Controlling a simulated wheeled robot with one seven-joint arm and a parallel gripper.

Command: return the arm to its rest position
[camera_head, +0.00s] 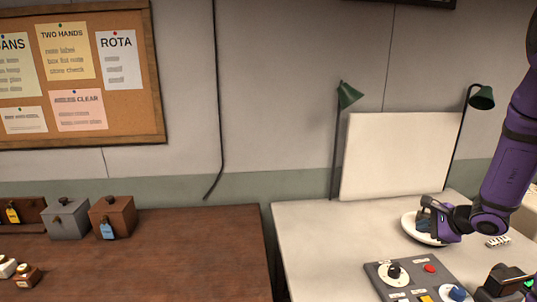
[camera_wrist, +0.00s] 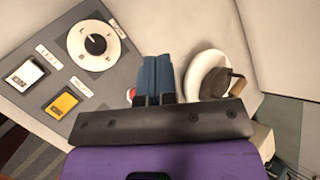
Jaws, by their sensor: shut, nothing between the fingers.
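My purple arm comes in from the right in the head view, and my gripper (camera_head: 425,216) is in front of the white round dish (camera_head: 411,231) on the pale table. In the wrist view my gripper (camera_wrist: 155,66) has its two blue fingers side by side, shut with nothing between them. The dish (camera_wrist: 194,72) shows to the right of the fingers there, with a brown object (camera_wrist: 218,83) on it. How high the fingers are above the table I cannot tell.
A grey control panel (camera_head: 383,272) with dials and buttons is at the table's front. A white upright board (camera_head: 400,155) and two green lamps (camera_head: 348,95) (camera_head: 481,98) stand behind. A dark device (camera_head: 497,284) is at lower right. Boxes (camera_head: 112,216) stand on the brown table at left.

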